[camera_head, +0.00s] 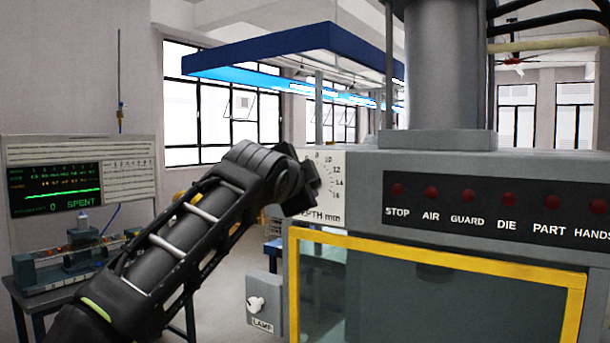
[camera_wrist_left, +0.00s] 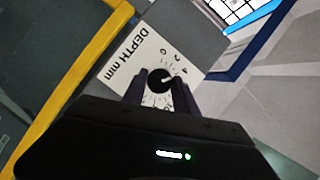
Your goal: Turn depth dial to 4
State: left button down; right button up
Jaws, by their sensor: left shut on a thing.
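The depth dial is a black round knob (camera_wrist_left: 160,76) on a white plate (camera_wrist_left: 132,70) marked "DEPTH mm", with numbers around it. In the head view, the same plate (camera_head: 332,190) shows the numbers 8 to 16, and my gripper hides the knob. My left gripper (camera_head: 308,186) reaches the plate from the left. In the left wrist view, its two fingers (camera_wrist_left: 158,88) are shut on the knob, one on each side. A small light mark shows on the knob, but I cannot tell which number it points at. My right gripper is not in view.
A row of red lamps (camera_head: 467,194) sits on a dark panel right of the plate. A yellow-framed guard (camera_head: 430,256) lies below. A lamp switch box (camera_head: 264,304) is at lower left of the guard. A display (camera_head: 60,190) reads "0 SPENT" at far left.

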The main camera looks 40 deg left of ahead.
pick_arm(q)
jog(key=shift+f, duration=0.1)
dwell(0.5)
jog(key=c, duration=1)
grip_release()
jog(key=shift+s, duration=0.15)
jog(key=b+v, duration=0.1)
jog(key=v, duration=0.6)
jog(key=shift+s+r+b, duration=0.2)
jog(key=shift+s+b, duration=0.05)
jog(key=shift+b, duration=0.15)
jog(key=shift+d, duration=0.1)
